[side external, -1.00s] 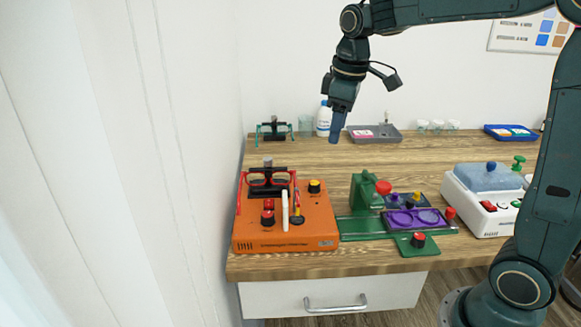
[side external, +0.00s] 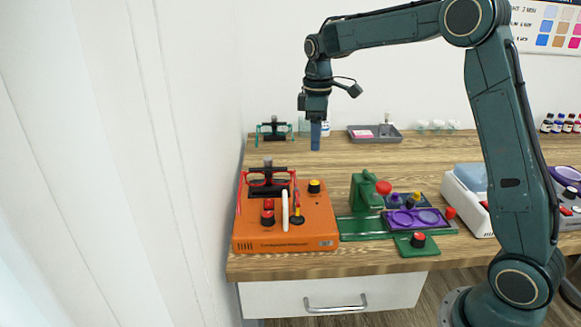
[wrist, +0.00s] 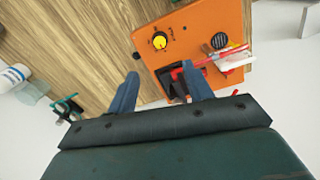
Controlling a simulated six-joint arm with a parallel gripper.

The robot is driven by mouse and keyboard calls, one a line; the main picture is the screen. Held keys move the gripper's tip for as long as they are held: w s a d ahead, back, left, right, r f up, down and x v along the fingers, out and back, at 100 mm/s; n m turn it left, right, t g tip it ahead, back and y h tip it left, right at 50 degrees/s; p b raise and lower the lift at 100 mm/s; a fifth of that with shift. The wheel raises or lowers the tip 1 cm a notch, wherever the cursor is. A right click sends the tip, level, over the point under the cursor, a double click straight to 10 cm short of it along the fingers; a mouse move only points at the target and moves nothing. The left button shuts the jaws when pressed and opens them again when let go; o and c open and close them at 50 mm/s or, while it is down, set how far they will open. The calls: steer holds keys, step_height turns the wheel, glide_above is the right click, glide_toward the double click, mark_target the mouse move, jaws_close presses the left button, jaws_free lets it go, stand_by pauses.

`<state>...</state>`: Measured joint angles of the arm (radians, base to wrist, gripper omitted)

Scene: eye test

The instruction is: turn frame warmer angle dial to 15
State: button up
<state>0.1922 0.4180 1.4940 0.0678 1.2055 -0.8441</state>
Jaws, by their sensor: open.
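The orange frame warmer (side external: 262,225) sits at the left end of the wooden bench, and part of it shows in the wrist view (wrist: 203,22). A yellow-topped black dial (side external: 314,186) is on its back right corner. In the wrist view this dial (wrist: 160,41) has marks around it and a dark pointer line; the numbers are too small to read. My gripper (side external: 315,146) points down in the air above and behind the frame warmer, touching nothing. In the wrist view its two blue fingers (wrist: 163,86) are apart and empty, with the dial beyond them.
Red glasses (side external: 268,181) rest on a black holder on the frame warmer. A white upright piece (side external: 285,210) and red knobs stand at its front. A green device with a purple tray (side external: 415,217) is to the right. A grey tray (side external: 388,138) and bottle are behind.

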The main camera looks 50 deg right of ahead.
mark_target(314, 183)
steer(key=f, duration=1.3)
steer(key=shift+w+d+f, duration=0.1)
steer(key=shift+d+f, duration=0.1)
steer(key=c, duration=1)
steer(key=shift+m, duration=0.5)
steer(key=m, duration=0.8)
steer(key=shift+w, duration=0.1)
